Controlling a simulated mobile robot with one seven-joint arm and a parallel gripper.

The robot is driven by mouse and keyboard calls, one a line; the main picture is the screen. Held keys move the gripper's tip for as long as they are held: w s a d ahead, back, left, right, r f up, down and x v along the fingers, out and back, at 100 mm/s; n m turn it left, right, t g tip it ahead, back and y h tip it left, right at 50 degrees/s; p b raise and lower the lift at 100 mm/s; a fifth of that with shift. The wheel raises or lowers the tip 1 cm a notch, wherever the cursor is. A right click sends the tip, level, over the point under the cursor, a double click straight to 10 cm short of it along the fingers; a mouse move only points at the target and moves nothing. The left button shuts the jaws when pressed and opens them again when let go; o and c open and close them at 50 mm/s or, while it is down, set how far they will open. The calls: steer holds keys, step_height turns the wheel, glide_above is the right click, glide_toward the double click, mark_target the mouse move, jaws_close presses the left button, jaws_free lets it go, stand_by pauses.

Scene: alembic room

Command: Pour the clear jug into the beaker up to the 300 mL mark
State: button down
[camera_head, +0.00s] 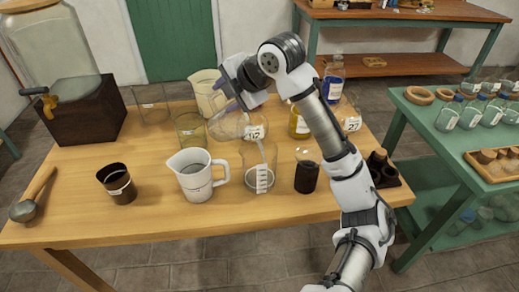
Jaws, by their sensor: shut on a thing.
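The beaker (260,179) is clear glass with a white graduated strip. It stands upright near the table's front edge, right of a white jug. My gripper (232,104) is shut above and behind it, at the clear jug (227,126). The jug looks tilted, its outline faint against the glassware behind, and its grip point is partly hidden by my gripper. I cannot make out a stream or the liquid level in the beaker.
On the wooden table (150,222), a white measuring jug (195,180) stands left of the beaker and a dark-filled glass (307,176) right of it. A dark cup (117,185), ladle (28,207) and large jar (50,42) are at left. Labelled glassware crowds behind.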

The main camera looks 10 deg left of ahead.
steer(key=shift+s+d+r+t+y+b, duration=0.45)
steer(key=shift+d+r+y+b, duration=0.2)
steer(key=shift+b, duration=0.45)
steer(key=shift+s+d+r+t+y+b, duration=0.3)
steer(key=shift+d+r+t+y+b, duration=0.2)
steer(key=shift+y+b, duration=0.4)
stand_by(2.6)
steer(key=shift+h, duration=0.25)
